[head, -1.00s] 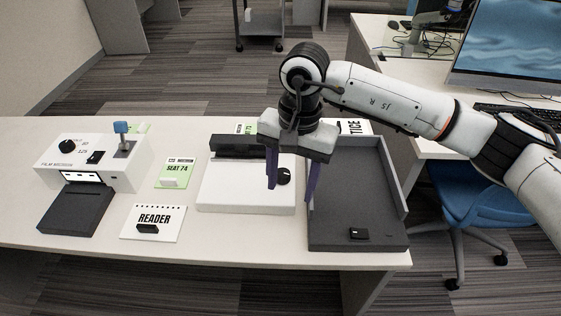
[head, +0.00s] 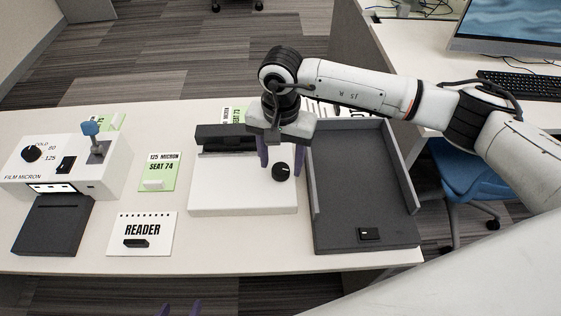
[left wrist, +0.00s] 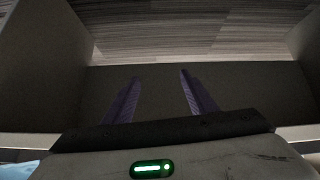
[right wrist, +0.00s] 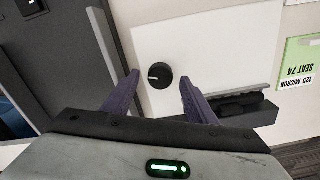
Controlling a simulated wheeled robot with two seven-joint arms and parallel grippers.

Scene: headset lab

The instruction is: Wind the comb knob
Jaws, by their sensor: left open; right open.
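The comb knob (head: 281,172) is a round black knob with a white mark, on the white base of the comb machine (head: 230,203). My right gripper (head: 275,160) is open above the base, fingertips close to the knob. In the right wrist view the knob (right wrist: 159,75) shows between and just beyond the two purple fingertips (right wrist: 160,78). I cannot tell whether they touch it. My left gripper (head: 181,308) is open and empty; only its fingertips show at the bottom edge, in front of the table. The left wrist view shows its spread fingers (left wrist: 155,75) against a dark surface.
A dark grey tray (head: 365,215) with raised walls stands right of the machine. To the left are a READER card (head: 155,225), a green SEAT 74 card (head: 160,165) and a white film box (head: 110,170) with a blue-topped lever. Bare table lies along the front edge.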

